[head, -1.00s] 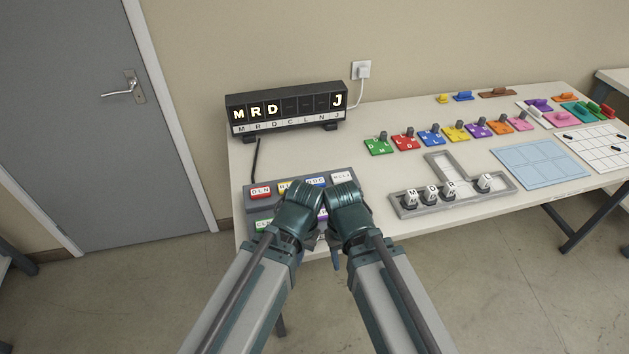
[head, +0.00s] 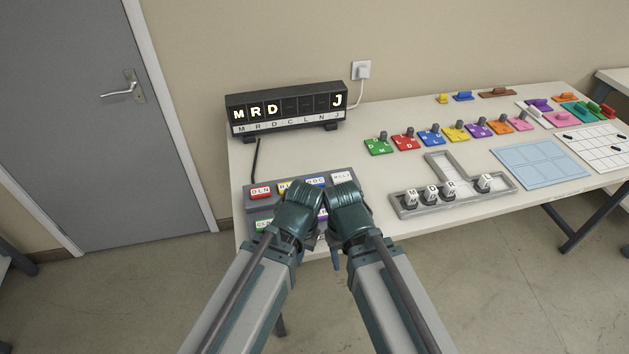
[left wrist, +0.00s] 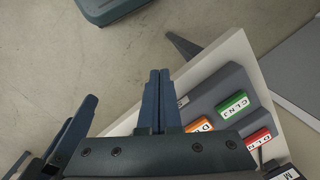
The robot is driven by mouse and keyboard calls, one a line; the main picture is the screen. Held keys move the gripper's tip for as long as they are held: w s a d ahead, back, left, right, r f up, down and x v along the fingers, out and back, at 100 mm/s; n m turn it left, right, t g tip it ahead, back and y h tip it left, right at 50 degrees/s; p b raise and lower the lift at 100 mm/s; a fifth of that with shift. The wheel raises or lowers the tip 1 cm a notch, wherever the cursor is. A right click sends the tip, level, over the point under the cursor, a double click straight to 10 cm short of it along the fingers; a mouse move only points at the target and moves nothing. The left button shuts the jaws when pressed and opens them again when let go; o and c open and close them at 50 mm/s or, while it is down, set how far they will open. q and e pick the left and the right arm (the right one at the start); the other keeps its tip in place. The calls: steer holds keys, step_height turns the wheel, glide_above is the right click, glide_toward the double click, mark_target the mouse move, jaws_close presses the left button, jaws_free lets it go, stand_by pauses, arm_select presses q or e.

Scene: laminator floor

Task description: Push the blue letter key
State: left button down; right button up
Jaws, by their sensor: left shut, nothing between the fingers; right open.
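My left gripper (head: 312,242) hangs over the front of the box, nearer the front edge than the blue key. In the left wrist view the left gripper's fingers (left wrist: 160,98) are shut together with nothing between them, and the blue key does not show. My right gripper (head: 335,248) is close beside the left one, open; its fingers are largely hidden by its arm in the head view.
Red (head: 260,191), white (head: 342,176) and green (head: 264,225) keys flank the arms; others are partly covered. A display (head: 286,108) reading M R D and J stands behind. A grey tray (head: 408,210) with letter blocks lies to the right.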

arm_select(q)
steer(key=w+d+r+n+t+h, duration=0.1)
steer(key=w, duration=0.4)
steer(key=w+d+r+n+t+h+p, duration=0.1)
steer(key=w+r, duration=0.1)
steer(key=w, duration=0.3)
steer(key=w+d+r+n+t+h+p, duration=0.1)
steer(key=w+d+t+h, duration=0.1)
steer(key=w, duration=0.4)
steer(key=shift+w+d+r, duration=0.1)
steer(key=shift+r, duration=0.05)
steer(key=w+a+r+n+t+h+p, duration=0.1)
steer(key=w+r+n+t+h, duration=0.1)
steer(key=w+r, duration=0.4)
steer(key=w+n+t, duration=0.1)
steer(key=w+t, duration=0.1)
steer(key=w, duration=0.3)
steer(key=shift+w+p, duration=0.3)
steer(key=shift+p, duration=0.1)
steer(key=shift+a, duration=0.1)
steer(key=b, duration=0.9)
glide_toward(320, 177)
steer(key=x, duration=0.4)
steer(key=shift+w, duration=0.35)
steer(key=shift+f+b, duration=0.3)
steer(key=shift+f, duration=0.1)
